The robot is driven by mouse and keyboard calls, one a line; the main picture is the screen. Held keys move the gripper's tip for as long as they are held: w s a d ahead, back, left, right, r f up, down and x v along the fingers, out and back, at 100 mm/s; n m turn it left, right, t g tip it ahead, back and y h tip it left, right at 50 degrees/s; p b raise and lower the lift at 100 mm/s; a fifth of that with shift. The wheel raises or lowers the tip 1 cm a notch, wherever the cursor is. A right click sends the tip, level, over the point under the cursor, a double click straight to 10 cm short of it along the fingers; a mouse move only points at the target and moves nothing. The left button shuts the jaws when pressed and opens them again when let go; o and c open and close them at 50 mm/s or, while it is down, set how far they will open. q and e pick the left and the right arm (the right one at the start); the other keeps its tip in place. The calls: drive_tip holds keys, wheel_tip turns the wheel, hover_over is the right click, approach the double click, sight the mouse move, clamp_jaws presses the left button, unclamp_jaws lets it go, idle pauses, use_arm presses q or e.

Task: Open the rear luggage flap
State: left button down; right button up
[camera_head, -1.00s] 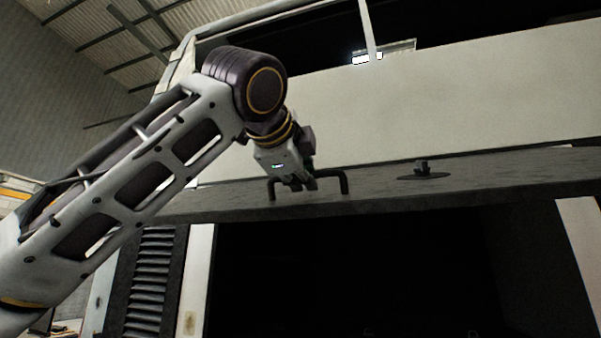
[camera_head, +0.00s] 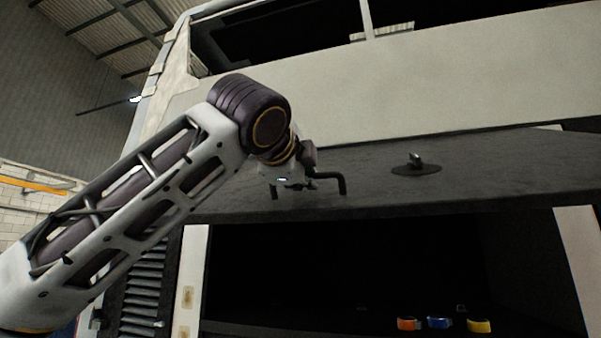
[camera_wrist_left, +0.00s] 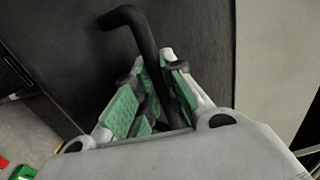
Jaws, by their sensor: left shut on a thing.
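The rear luggage flap (camera_head: 370,190) is a dark grey panel, raised and tilted outward above a dark luggage bay (camera_head: 350,265). A black bar handle (camera_head: 341,184) stands out from its face. My left gripper (camera_head: 290,185) is at the handle, its fingertips partly hidden behind the wrist. In the left wrist view the green-padded fingers (camera_wrist_left: 150,100) are shut around the black handle (camera_wrist_left: 145,35). A round latch with a raised knob (camera_head: 416,164) sits on the flap to the right of the handle. My right gripper is not in view.
Inside the bay, low down, are orange (camera_head: 408,324), blue (camera_head: 438,323) and yellow (camera_head: 479,326) objects. A pale body panel (camera_head: 400,90) lies above the flap. A louvred vent (camera_head: 143,290) is beside the bay's left edge.

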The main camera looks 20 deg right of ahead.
sight(303, 200)
use_arm(q)
drive_tip(key=f, duration=0.1)
drive_tip(key=w+f+b, duration=0.1)
drive_tip(key=shift+d+f, duration=0.3)
drive_tip(key=shift+w+d+f+b, duration=0.25)
drive_tip(key=shift+f+b, duration=0.1)
drive_tip(key=shift+f, duration=0.1)
drive_tip(key=shift+w+d+f+b, duration=0.15)
drive_tip(key=shift+w+f+b, duration=0.15)
drive_tip(key=shift+f, duration=0.1)
drive_tip(key=c, duration=1.8)
unclamp_jaws()
drive_tip(key=shift+s+r, duration=0.1)
drive_tip(key=shift+o, duration=0.2)
drive_tip(key=shift+a, duration=0.1)
drive_tip(key=shift+s, duration=0.2)
